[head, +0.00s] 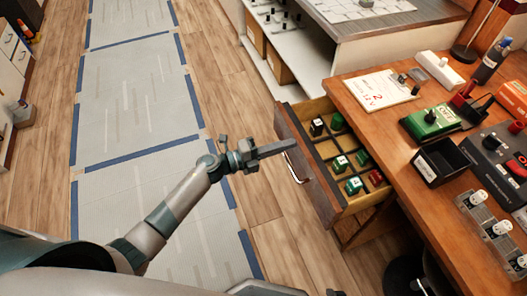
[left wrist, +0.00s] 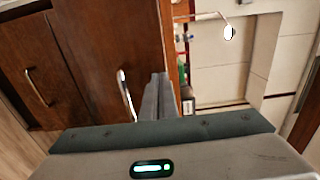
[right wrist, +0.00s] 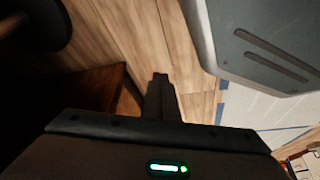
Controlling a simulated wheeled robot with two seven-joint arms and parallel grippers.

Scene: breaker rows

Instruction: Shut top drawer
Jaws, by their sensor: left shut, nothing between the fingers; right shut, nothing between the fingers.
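The top drawer (head: 303,165) stands pulled out from the wooden workbench, its divided inside holding several small green, black and red blocks. Its wooden front, with a pale bar handle (head: 292,166), also shows in the left wrist view (left wrist: 105,45). My left gripper (head: 292,145) is shut and empty, its fingertips at the drawer front just above the handle; I cannot tell whether they touch. In the left wrist view the closed fingers (left wrist: 159,78) lie beside the handle. My right gripper (right wrist: 160,78) is shut and empty, pointing toward the wood floor; it is not clearly seen in the head view.
The benchtop (head: 355,125) carries a white card (head: 377,90), a green device (head: 432,122), an open black bin (head: 440,160) and a dark switch box (head: 490,165). A white shelf unit (head: 290,55) stands behind the drawer. The floor left of the drawer is clear.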

